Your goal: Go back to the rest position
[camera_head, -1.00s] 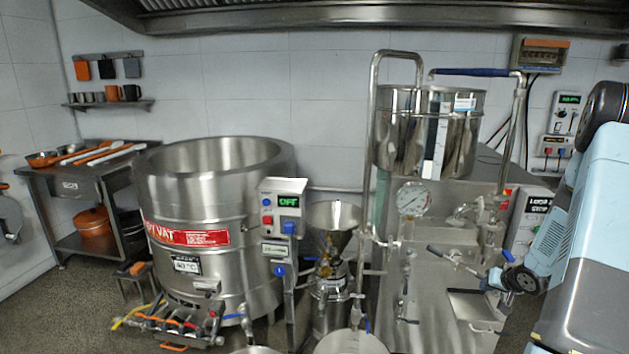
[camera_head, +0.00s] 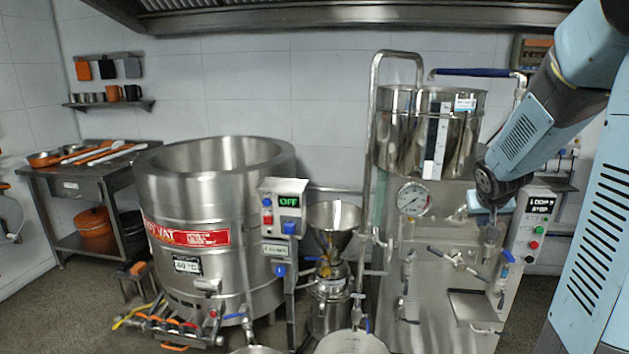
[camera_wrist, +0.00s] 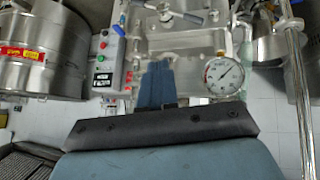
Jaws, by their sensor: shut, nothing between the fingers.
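My gripper (camera_wrist: 157,70) shows in the wrist view as two blue fingers side by side, shut with nothing between them. In the head view my arm comes down from the upper right, and its end is in front of the right side of the steel mill unit (camera_head: 440,275). The fingers are hard to make out there. A round pressure gauge (camera_head: 413,199) is left of the arm's end; it also shows in the wrist view (camera_wrist: 224,75). I cannot tell how far the fingers are from the steel.
A control box (camera_head: 537,222) with a lit display and buttons stands just right of my arm's end. A steel hopper (camera_head: 425,130), pipes and valve handles (camera_head: 450,258) surround it. A funnel (camera_head: 333,222) and a large vat (camera_head: 215,195) stand left. Open floor lies at lower left.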

